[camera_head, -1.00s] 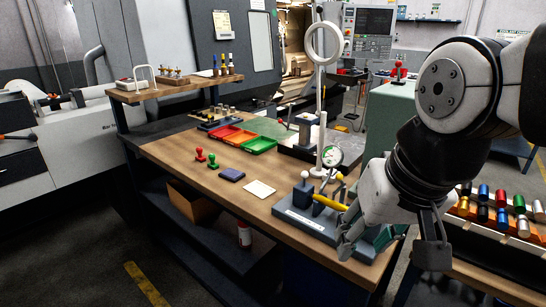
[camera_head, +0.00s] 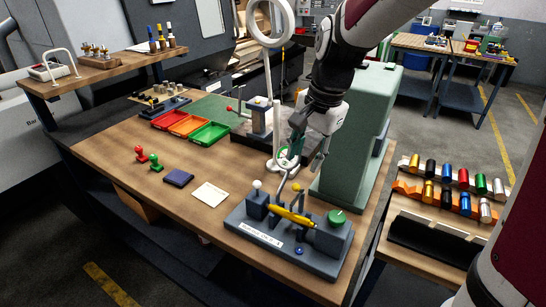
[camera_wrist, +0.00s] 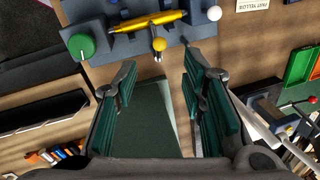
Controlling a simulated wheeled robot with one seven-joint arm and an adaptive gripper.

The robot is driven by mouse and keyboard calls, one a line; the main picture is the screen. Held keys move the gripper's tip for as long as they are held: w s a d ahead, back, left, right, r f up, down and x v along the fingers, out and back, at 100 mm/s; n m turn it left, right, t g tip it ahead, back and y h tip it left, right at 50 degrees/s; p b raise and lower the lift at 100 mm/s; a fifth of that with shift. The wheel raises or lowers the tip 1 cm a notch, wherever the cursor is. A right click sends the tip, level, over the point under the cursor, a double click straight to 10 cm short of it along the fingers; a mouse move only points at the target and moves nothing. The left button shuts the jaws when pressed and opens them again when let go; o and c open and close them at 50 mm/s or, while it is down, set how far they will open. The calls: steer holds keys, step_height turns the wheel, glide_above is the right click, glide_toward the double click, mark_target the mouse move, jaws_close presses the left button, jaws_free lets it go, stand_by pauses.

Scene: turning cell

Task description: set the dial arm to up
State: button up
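The grey fixture (camera_head: 285,238) with a yellow cylinder (camera_head: 293,215) stands at the bench's front right. I cannot tell the arm's exact setting. A yellow ball (camera_wrist: 158,44) on a short stem is ahead of the fingers.
A tall green cabinet (camera_head: 352,140) stands right of my gripper. A ring on a white post (camera_head: 270,95) rises to the left. A green knob (camera_head: 337,218) and a white ball (camera_head: 257,184) top the fixture. Coloured trays (camera_head: 183,124) are farther left.

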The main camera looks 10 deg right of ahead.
mark_target(297, 185)
steer(key=f, duration=0.3)
steer(key=w+f, duration=0.1)
steer(key=f, duration=0.3)
steer(key=a+f, duration=0.1)
steer(key=f, duration=0.3)
steer(key=shift+w+a+f, duration=0.1)
steer(key=shift+w+f, duration=0.05)
steer(key=shift+w, duration=0.2)
jaws_close()
